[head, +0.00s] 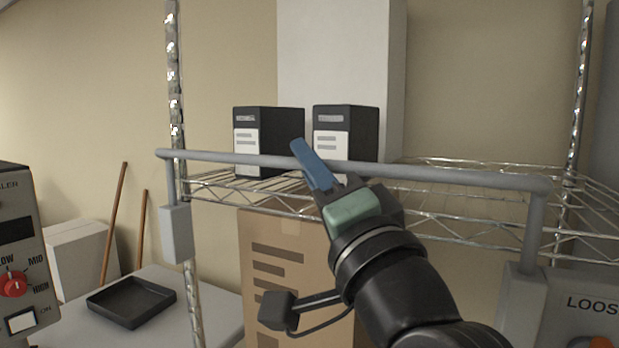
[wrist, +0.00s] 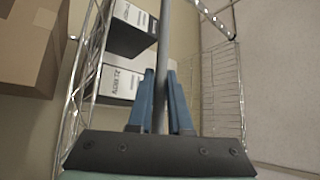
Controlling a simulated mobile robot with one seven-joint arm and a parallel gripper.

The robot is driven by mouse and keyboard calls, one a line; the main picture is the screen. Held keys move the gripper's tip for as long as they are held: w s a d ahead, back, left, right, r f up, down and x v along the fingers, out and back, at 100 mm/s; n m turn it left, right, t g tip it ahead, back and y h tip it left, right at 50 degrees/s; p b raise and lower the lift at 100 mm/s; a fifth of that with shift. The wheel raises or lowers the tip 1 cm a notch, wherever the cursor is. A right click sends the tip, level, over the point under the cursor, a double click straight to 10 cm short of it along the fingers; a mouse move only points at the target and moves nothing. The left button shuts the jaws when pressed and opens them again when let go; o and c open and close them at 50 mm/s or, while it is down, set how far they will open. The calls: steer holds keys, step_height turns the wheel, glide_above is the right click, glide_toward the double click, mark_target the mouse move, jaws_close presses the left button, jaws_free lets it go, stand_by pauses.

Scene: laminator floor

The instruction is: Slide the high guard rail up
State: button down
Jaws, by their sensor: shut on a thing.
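The high guard rail (head: 440,176) is a grey horizontal bar across the front of a wire shelf. Its ends bend down into grey posts with sockets at left and right. My gripper (head: 303,150) reaches up from the lower right, and its blue fingers are at the rail near its middle. In the wrist view the rail (wrist: 163,50) runs between the two blue fingers of my gripper (wrist: 160,85), which are shut on it. The far finger is mostly hidden in the head view.
Two black-and-white boxes (head: 283,140) (head: 365,140) stand on the wire shelf (head: 460,215) behind the rail. A cardboard box (head: 270,290) is below it. A control panel (head: 18,255) is at the left edge, and a black tray (head: 132,302) lies on a grey surface.

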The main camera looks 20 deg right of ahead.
step_height(320, 180, up, 2)
steer(key=shift+s+r, duration=0.15)
steer(key=c, duration=0.8)
jaws_free()
steer(key=shift+c, duration=0.2)
steer(key=shift+f, duration=0.25)
steer(key=b+v, duration=0.6)
steer(key=v, duration=0.6)
steer(key=shift+s, duration=0.35)
